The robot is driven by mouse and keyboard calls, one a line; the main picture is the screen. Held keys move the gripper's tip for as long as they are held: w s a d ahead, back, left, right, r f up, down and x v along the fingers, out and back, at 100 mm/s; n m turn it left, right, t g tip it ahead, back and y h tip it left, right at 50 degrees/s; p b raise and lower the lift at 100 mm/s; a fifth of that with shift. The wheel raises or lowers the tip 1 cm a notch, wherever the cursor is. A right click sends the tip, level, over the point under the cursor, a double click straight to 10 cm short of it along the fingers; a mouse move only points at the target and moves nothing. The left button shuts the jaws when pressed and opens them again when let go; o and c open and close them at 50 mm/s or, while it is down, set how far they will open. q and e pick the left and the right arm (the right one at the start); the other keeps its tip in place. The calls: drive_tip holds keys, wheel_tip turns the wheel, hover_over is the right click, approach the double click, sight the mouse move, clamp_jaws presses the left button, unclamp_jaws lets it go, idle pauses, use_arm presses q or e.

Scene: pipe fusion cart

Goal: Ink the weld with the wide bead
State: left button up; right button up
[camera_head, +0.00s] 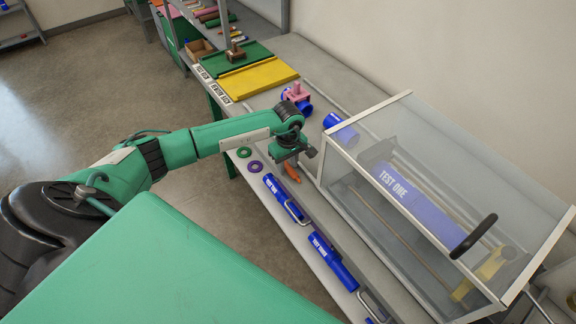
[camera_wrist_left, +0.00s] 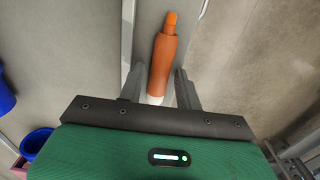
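My left gripper (camera_head: 290,163) is above the front part of the grey bench. In the left wrist view its two fingers (camera_wrist_left: 160,92) are open, one on each side of an orange marker (camera_wrist_left: 162,60) with a pale end near the palm. I cannot tell whether they touch it. The marker (camera_head: 292,173) shows just below the gripper in the head view. Blue pipes lie along the front: one (camera_head: 280,190) near the gripper and another (camera_head: 325,254) nearer me. A blue pipe marked "TEST ONE" (camera_head: 428,208) is inside a clear case. Bead widths are too small to tell. My right gripper is out of view.
The clear case (camera_head: 355,170) with a black handle (camera_head: 473,236) takes up the bench's right side. A green ring (camera_head: 244,152) and purple ring (camera_head: 255,166) lie left of the gripper.

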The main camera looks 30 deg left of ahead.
use_arm(q)
drive_tip(key=c, duration=0.7)
drive_tip(key=shift+c, duration=0.2)
drive_tip(key=shift+r, duration=0.15)
